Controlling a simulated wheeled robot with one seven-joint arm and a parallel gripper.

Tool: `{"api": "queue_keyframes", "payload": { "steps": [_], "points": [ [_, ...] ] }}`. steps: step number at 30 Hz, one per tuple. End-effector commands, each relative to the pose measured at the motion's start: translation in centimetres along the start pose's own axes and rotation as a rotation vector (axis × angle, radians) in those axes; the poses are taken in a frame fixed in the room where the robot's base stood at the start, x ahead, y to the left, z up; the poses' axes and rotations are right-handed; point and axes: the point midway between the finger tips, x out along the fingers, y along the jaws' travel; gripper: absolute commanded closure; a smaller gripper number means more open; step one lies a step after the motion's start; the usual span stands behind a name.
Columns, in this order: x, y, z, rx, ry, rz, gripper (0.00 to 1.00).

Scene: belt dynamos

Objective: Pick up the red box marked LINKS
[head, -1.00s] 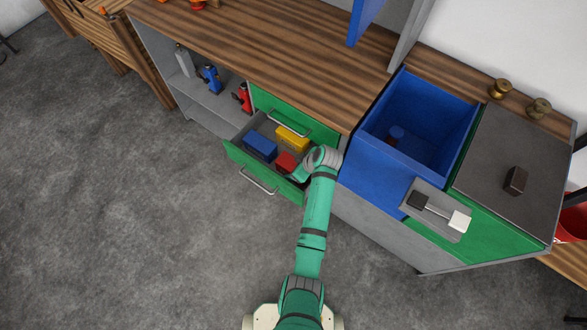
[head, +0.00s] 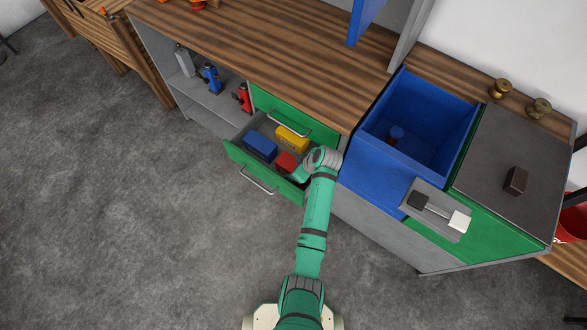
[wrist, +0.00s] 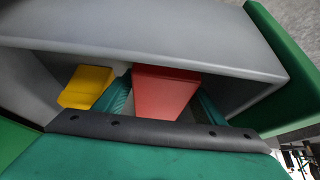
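The red box (head: 286,162) lies in the open drawer (head: 236,156), beside a blue box (head: 261,146) and a yellow box (head: 292,139). No LINKS marking can be read on it. My gripper (head: 299,173) reaches into the drawer at the red box's right side in the head view, and my wrist partly hides that corner. In the wrist view my gripper (wrist: 164,92) has one teal finger on each side of the red box (wrist: 164,93). The fingers are spread, and a narrow dark gap shows by the right finger. Contact at the left finger cannot be told.
The drawer's grey walls (wrist: 150,38) surround my gripper closely. The yellow box (wrist: 86,87) is left of the fingers in the wrist view. A green drawer front with a handle (head: 289,124) and the wooden worktop (head: 270,50) stand behind. A blue bin (head: 375,165) stands right.

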Motion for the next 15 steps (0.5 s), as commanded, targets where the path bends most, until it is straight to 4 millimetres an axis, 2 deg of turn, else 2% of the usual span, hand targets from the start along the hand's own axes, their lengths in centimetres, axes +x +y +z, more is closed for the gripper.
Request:
{"api": "queue_keyframes", "payload": {
  "steps": [1, 6, 8, 15],
  "points": [
    [0.0, 0.0, 0.0, 0.0, 0.0, 0.0, 0.5],
    [0.0, 0.0, 0.0, 0.0, 0.0, 0.0, 0.91],
    [-0.06, 0.06, -0.08, -0.001, 0.001, 0.001, 0.99],
    [-0.24, 0.08, -0.2, -0.001, 0.002, 0.002, 0.99]
  ]
}}
